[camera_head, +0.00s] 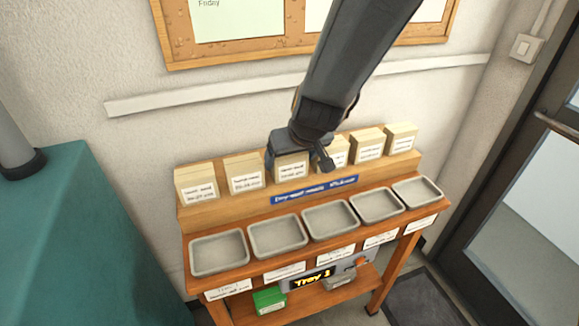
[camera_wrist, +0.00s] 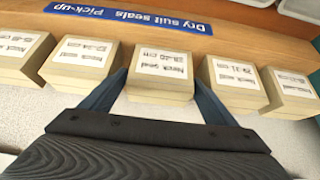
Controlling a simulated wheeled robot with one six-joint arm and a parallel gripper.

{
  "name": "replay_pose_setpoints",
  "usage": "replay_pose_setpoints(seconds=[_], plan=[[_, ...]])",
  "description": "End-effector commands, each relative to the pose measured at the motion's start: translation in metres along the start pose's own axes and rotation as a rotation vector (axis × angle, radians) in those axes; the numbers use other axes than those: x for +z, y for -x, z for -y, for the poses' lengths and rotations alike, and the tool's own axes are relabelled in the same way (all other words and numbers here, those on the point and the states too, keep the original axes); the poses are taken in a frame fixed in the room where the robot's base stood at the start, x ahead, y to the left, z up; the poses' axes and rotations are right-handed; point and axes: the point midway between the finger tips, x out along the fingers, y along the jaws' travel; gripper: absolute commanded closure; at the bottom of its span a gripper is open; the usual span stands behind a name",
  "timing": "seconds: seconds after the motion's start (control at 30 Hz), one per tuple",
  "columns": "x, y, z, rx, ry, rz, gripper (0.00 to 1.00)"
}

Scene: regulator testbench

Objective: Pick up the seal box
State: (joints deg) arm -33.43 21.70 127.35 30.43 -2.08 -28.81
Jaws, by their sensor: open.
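Several cream seal boxes with white labels stand in a row on the raised wooden shelf (camera_head: 235,212). My gripper (camera_head: 299,162) is over this row, at the third box from the left (camera_head: 291,168). In the wrist view, which shows the labels upside down, my gripper (camera_wrist: 160,80) is open, with one finger on each side of a box (camera_wrist: 161,66) labelled as a neck seal. Its size text is too blurred to read surely. The fingers look close to its sides; I cannot tell whether they touch. Neighbouring boxes stand left (camera_wrist: 82,66) and right (camera_wrist: 232,80).
Grey trays (camera_head: 218,252) line the bench front, below a blue pick-up sign (camera_head: 315,190). A green box (camera_head: 269,299) lies on the lower shelf. A teal cabinet (camera_head: 75,235) stands left, a door (camera_head: 530,180) right.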

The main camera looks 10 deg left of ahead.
Motion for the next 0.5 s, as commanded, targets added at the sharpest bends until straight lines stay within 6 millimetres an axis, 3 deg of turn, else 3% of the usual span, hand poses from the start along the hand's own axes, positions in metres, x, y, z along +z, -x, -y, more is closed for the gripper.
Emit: replay_pose_setpoints(seconds=[0.13, 0.4, 0.5], plan=[[0.001, -0.024, 0.000, 0.000, -0.001, 0.001, 0.19], [0.000, -0.026, 0.001, 0.000, 0.000, 0.001, 0.19], [0.000, -0.026, 0.001, 0.000, 0.000, 0.001, 0.34]])
